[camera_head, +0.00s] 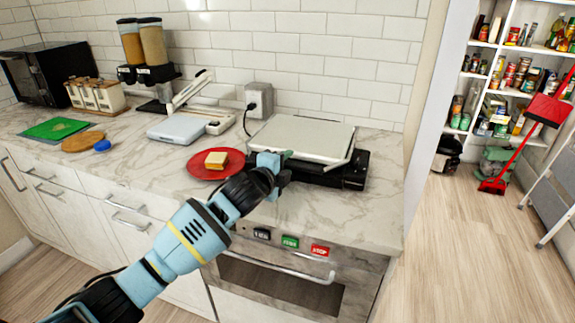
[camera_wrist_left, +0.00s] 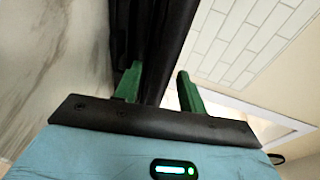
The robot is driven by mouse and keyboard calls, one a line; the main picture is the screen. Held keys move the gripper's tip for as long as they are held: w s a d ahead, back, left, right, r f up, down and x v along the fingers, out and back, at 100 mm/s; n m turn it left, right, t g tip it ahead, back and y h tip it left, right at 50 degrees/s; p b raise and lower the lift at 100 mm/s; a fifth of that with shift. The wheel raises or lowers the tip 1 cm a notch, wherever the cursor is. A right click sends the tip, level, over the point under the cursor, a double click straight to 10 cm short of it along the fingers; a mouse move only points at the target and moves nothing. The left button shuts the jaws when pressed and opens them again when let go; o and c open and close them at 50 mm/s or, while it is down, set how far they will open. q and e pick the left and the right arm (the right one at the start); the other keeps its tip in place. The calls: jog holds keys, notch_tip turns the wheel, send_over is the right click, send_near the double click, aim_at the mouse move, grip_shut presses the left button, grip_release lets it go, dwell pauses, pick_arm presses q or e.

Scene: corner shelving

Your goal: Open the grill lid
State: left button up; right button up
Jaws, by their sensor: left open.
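The grill stands on the counter, with a pale flat lid (camera_head: 303,136) over a black base (camera_head: 345,174). The lid lies down over the base, shut or nearly so. My left gripper (camera_head: 281,162) is at the grill's front left edge, by the lid's front side; it hides that corner. In the left wrist view its two green fingers (camera_wrist_left: 158,88) are apart, with a dark bar-like part of the grill (camera_wrist_left: 168,50) between or just beyond them. Whether they touch it, I cannot tell. My right gripper is not in view.
A red plate (camera_head: 201,171) with a bread sandwich (camera_head: 216,160) sits left of the grill, close to my left arm. A pale flat appliance (camera_head: 178,128) and an outlet box (camera_head: 260,100) stand behind. An oven with buttons (camera_head: 290,242) is below the counter edge.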

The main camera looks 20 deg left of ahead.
pick_arm(q)
jog(key=shift+w+d+f, duration=0.1)
jog(key=shift+w, duration=0.4)
jog(key=shift+c, duration=0.2)
grip_shut()
